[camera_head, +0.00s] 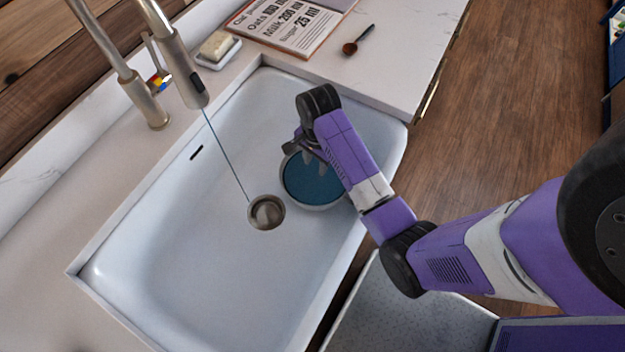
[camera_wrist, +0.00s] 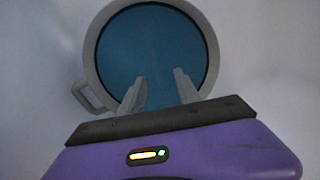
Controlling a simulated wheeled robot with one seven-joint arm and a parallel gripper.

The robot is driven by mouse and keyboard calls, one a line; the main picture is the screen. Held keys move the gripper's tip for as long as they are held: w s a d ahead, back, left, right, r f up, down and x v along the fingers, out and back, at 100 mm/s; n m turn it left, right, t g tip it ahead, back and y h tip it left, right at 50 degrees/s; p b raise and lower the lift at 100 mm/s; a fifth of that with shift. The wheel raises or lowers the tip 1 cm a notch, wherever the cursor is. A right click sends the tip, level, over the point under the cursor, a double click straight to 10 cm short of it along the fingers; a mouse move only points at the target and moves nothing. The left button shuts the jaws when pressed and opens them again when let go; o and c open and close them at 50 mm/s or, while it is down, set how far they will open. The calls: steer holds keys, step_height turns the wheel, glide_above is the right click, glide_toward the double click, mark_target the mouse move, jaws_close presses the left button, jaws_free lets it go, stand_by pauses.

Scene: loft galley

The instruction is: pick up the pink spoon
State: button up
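I see no pink spoon in either view. The only spoon-like thing is a dark spoon (camera_head: 358,40) with a reddish-brown bowl, lying on the counter beyond the sink. My gripper (camera_head: 313,160) is down in the sink, over a round grey-rimmed vessel (camera_head: 340,201) with a blue inside. In the wrist view my gripper (camera_wrist: 161,78) has its two fingers apart with nothing seen between them, in front of the vessel's blue inside. The vessel's side handle (camera_wrist: 88,97) shows at left. I cannot tell whether the fingertips are inside the vessel.
The white sink (camera_head: 180,270) has a drain (camera_head: 266,212) left of the vessel. The faucet (camera_head: 180,70) hangs over its left side, with a thin blue line running down to the drain. A soap dish (camera_head: 218,52) and a printed board (camera_head: 285,25) lie on the counter behind.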

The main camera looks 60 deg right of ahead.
mark_target(317, 180)
steer(key=shift+s+f, duration=0.15)
steer(key=shift+f, duration=0.3)
steer(key=f, duration=0.6)
steer(key=shift+s+a+f, duration=0.15)
steer(key=shift+s+f, duration=0.05)
steer(key=shift+f, duration=0.2)
jaws_close()
